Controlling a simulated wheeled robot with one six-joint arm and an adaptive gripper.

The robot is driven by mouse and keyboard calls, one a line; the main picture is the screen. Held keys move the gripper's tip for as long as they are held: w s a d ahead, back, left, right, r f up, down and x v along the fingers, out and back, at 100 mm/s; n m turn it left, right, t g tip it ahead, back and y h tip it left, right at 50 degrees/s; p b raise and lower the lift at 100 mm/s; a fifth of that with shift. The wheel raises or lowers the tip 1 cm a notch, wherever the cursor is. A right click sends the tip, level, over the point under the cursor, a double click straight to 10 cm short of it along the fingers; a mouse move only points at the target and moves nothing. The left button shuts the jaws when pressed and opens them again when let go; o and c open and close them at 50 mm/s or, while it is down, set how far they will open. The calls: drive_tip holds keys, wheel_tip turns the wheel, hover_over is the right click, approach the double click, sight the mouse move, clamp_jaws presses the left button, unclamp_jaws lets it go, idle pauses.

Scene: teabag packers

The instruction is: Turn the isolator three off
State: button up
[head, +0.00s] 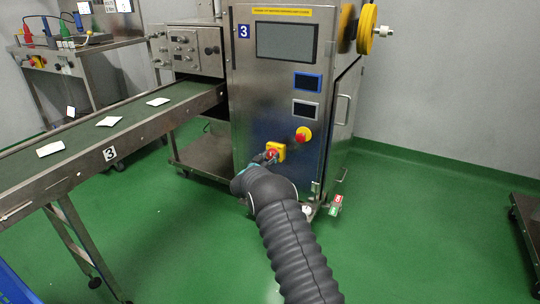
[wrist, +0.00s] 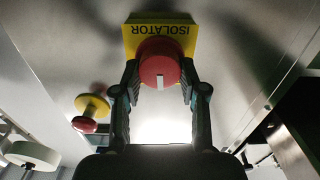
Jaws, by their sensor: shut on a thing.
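The isolator of the machine marked 3 is a yellow plate (head: 281,147) low on the steel cabinet front, with a red rotary knob. In the wrist view the plate (wrist: 160,28) reads ISOLATOR upside down, and the red knob (wrist: 159,66) has a white mark pointing straight down the picture. My gripper (head: 268,157) is at the knob in the head view and partly hides it. In the wrist view my gripper (wrist: 159,80) has one finger on each side of the knob, shut on it.
A red stop button (head: 303,134) on yellow sits just above right of the isolator. A conveyor (head: 110,121) with several white packets runs left, also marked 3. A cabinet door handle (head: 343,109) protrudes at right.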

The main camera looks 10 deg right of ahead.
drive_tip(key=n+p, duration=0.1)
drive_tip(key=n, duration=0.3)
drive_tip(key=shift+n, duration=0.3)
drive_tip(key=shift+w+a+n+p, duration=0.1)
drive_tip(key=shift+n+p, duration=0.5)
drive_tip(key=shift+n, duration=1.2)
drive_tip(key=o, duration=1.1)
drive_tip(key=shift+o, duration=0.2)
drive_tip(key=v, duration=1.2)
drive_tip(key=shift+f, duration=0.1)
